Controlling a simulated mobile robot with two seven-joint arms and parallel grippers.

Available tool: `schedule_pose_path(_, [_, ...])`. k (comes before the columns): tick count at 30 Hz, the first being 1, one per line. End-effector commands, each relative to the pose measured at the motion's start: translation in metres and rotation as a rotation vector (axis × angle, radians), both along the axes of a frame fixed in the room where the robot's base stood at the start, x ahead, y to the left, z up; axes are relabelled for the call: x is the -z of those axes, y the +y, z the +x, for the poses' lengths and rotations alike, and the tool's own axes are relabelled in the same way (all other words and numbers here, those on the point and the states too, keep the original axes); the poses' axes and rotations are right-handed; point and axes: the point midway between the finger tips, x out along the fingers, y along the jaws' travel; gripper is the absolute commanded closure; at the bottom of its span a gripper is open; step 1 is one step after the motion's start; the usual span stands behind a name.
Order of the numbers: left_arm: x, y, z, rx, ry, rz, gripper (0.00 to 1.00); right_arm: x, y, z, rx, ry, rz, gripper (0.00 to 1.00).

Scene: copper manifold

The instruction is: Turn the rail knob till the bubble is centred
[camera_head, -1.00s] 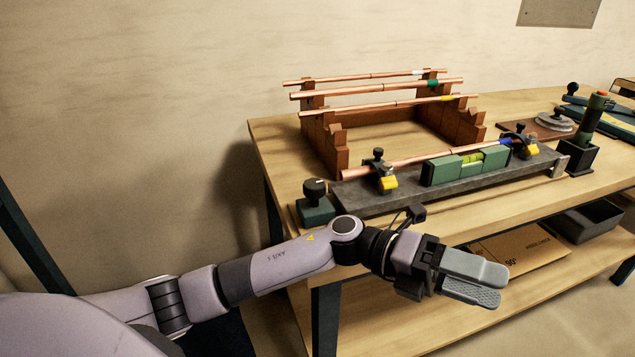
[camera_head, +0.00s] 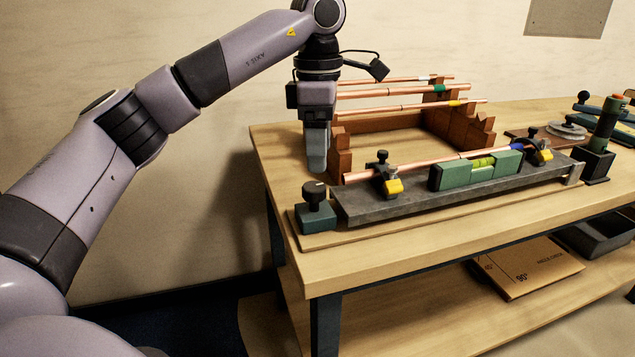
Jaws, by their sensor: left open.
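The rail knob (camera_head: 314,193) is black with a white mark and sits on a green block at the left end of the grey rail (camera_head: 365,210). A green spirit level (camera_head: 450,175) stands on the rail with a yellow-green vial (camera_head: 483,162). The bubble is too small to place exactly. A copper pipe (camera_head: 414,165) is held above the rail by clamps with yellow parts. My left gripper (camera_head: 317,168) points down, open and empty, above and just behind the knob, apart from it. My right gripper is out of view.
A brick-coloured rack (camera_head: 342,152) with several copper pipes stands behind the rail, close to my left gripper. A dark green torch-like tool (camera_head: 606,125) stands in a black holder at right. The front strip of the bench (camera_head: 400,245) is clear.

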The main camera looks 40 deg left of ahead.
Motion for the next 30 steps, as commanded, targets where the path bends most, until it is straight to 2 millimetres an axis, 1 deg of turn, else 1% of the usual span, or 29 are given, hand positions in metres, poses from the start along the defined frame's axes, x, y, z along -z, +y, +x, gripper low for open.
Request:
schedule_pose_path(2, [-0.002,0.006,-0.001,-0.010,-0.001,0.019,0.30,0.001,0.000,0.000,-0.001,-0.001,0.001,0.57])
schedule_pose_path(4, [0.003,0.007,-0.001,-0.011,0.001,0.024,0.30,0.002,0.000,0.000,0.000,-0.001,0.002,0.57])
schedule_pose_path(8, [0.023,0.007,-0.002,-0.011,0.002,0.023,0.30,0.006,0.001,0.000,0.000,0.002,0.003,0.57])
schedule_pose_path(12, [0.044,0.007,-0.002,-0.011,0.001,0.022,0.30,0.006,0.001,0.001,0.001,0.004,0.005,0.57])
schedule_pose_path(15, [0.056,0.007,-0.002,-0.012,0.000,0.021,0.30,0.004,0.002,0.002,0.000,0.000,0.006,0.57])
schedule_pose_path(18, [0.063,0.006,-0.002,-0.010,-0.001,0.020,0.30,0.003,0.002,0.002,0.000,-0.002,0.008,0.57])
schedule_pose_path(21, [0.067,0.006,-0.002,-0.010,-0.001,0.020,0.30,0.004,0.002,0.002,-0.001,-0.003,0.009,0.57])
schedule_pose_path(27, [0.067,0.006,-0.001,-0.010,-0.002,0.019,0.30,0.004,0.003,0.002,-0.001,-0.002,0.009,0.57])
schedule_pose_path(28, [0.067,0.006,-0.001,-0.010,-0.002,0.019,0.34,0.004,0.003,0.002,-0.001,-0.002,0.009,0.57])
schedule_pose_path(29, [0.067,0.006,-0.001,-0.010,-0.002,0.019,0.43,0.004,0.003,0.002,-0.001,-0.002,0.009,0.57])
schedule_pose_path(30, [0.067,0.006,-0.001,-0.010,-0.002,0.019,0.56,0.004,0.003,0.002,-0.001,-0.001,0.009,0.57])
